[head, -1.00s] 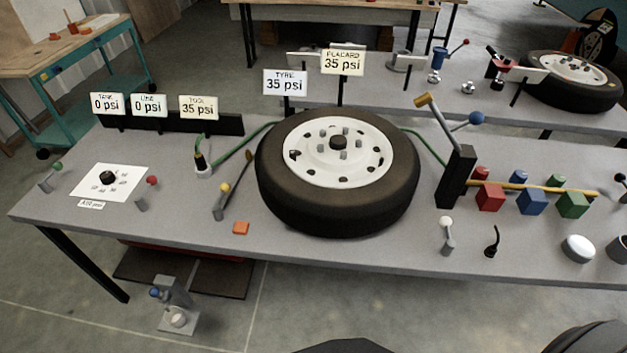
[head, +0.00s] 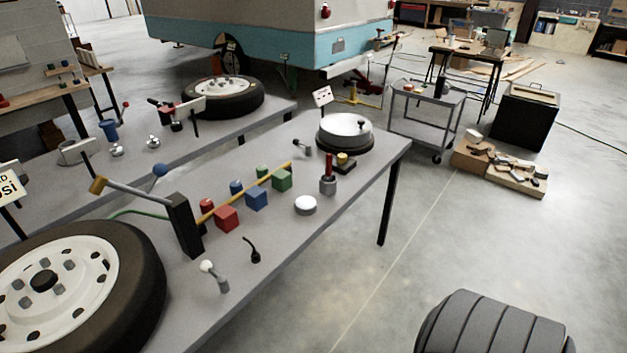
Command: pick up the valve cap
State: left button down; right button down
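I cannot pick out the valve cap for certain in the head view. A wheel with a black tyre (head: 145,275) and white rim lies flat at the lower left, cut off by the picture edge. A small black bent stem (head: 252,250) stands on the grey workbench (head: 300,240) right of the wheel. A small yellow-topped piece on a black block (head: 343,164) sits near the bench's far end; I cannot tell what it is. Neither gripper is in view.
Red (head: 226,218), blue (head: 257,198) and green (head: 281,179) blocks stand along a yellow bar. A white dome (head: 305,204), a grey cup with a red stick (head: 328,184) and a round silver-topped device (head: 345,131) stand farther along.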

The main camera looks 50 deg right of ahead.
aim_at(256, 257)
jog(key=z, duration=2.55)
jog(key=i, duration=3.35)
jog(key=u, duration=3.3)
